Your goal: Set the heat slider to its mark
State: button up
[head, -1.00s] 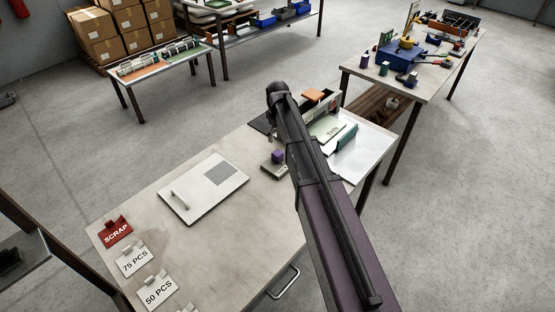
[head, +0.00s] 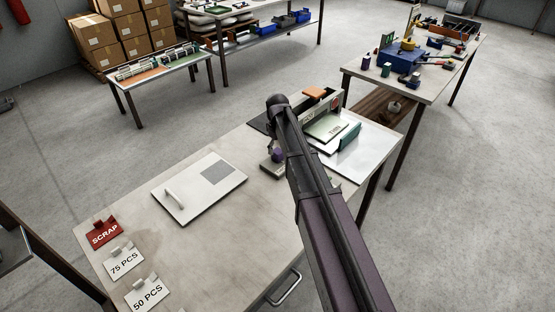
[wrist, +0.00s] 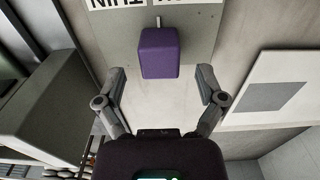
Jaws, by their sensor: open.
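The heat slider's purple block-shaped knob (wrist: 160,52) stands on a grey plate (wrist: 204,22) in the wrist view. A short pale line (wrist: 158,21) shows on the plate just beyond the knob, beside an upside-down white label (wrist: 150,4), cut off by the picture's edge. My gripper (wrist: 161,77) is open, one finger on each side of the knob's near end, with gaps and no visible contact. In the head view the knob (head: 277,155) is small and partly hidden by my gripper and arm.
The bench (head: 135,210) also bears a white panel with a handle (head: 200,187), a red SCRAP sign (head: 104,235) and piece-count cards (head: 124,262). A green-edged board (head: 349,137) and an orange block (head: 314,93) are close to my arm. The bench's middle is mostly clear.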

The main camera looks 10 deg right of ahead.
aim_at(277, 151)
jog(key=shift+f+b, duration=1.65)
jog(key=shift+f, duration=0.25)
grip_shut()
